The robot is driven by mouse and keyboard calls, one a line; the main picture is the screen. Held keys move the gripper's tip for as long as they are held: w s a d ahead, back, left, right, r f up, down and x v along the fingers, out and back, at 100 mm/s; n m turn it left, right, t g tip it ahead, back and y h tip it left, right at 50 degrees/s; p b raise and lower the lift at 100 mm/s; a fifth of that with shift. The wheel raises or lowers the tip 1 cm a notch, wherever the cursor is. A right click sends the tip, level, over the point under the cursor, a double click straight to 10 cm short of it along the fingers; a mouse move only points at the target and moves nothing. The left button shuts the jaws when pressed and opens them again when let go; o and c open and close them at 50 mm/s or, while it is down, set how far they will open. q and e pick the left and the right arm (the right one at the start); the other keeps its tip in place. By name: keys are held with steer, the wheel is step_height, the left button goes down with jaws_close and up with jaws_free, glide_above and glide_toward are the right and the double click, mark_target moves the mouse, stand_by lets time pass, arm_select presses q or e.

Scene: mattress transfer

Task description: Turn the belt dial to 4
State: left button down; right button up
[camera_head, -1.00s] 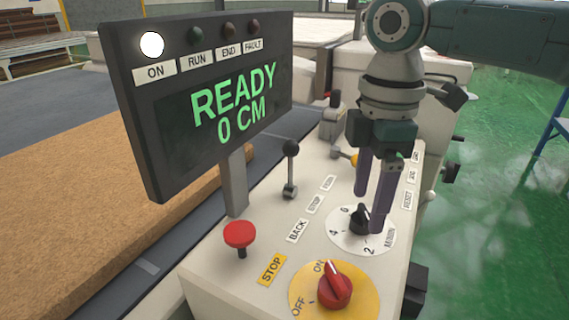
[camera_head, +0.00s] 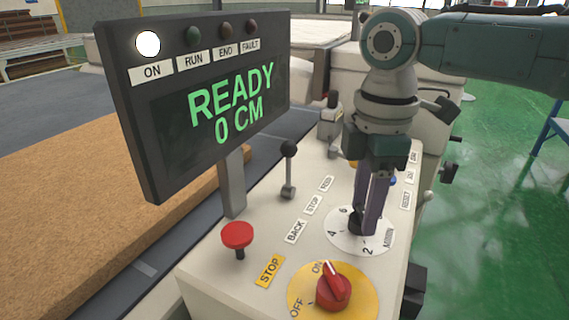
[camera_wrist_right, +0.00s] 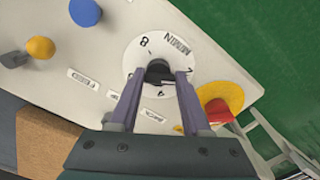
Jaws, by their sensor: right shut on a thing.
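The belt dial is a white disc (camera_head: 337,240) with a black knob (camera_head: 357,222) at its centre, on the sloping panel. In the head view the numbers 2, 4 and 6 show around it. In the right wrist view the disc (camera_wrist_right: 135,57) shows an 8 and the knob (camera_wrist_right: 159,70) sits between the fingertips. My right gripper (camera_head: 365,228) points down over the dial, its purple fingers shut on the knob. The fingers hide part of the knob, so I cannot tell which number it points to. My left gripper is not in view.
A black display (camera_head: 205,100) reads READY, 0 CM, with its ON lamp lit. A red stop button (camera_head: 237,235), a red ON/OFF switch (camera_head: 334,290) on a yellow disc and a black-knobbed lever (camera_head: 289,170) stand near the dial. Green floor lies right.

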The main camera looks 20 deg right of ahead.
jaws_close()
steer(key=m+p, duration=0.2)
steer(key=p, duration=0.1)
steer(key=shift+a+r+m, duration=0.1)
steer(key=shift+r+m, duration=0.15)
steer(key=shift+m, duration=0.15)
steer(key=m+p, duration=0.3)
steer(key=shift+m, duration=0.3)
steer(key=m+p, duration=0.2)
steer(key=m, duration=0.2)
steer(key=shift+a+f+m+p, duration=0.1)
steer(key=shift+m+p, duration=0.2)
steer(key=m+p, duration=0.1)
steer(key=m, duration=0.3)
steer(key=shift+w+f+m, duration=0.1)
steer(key=shift+m, duration=0.3)
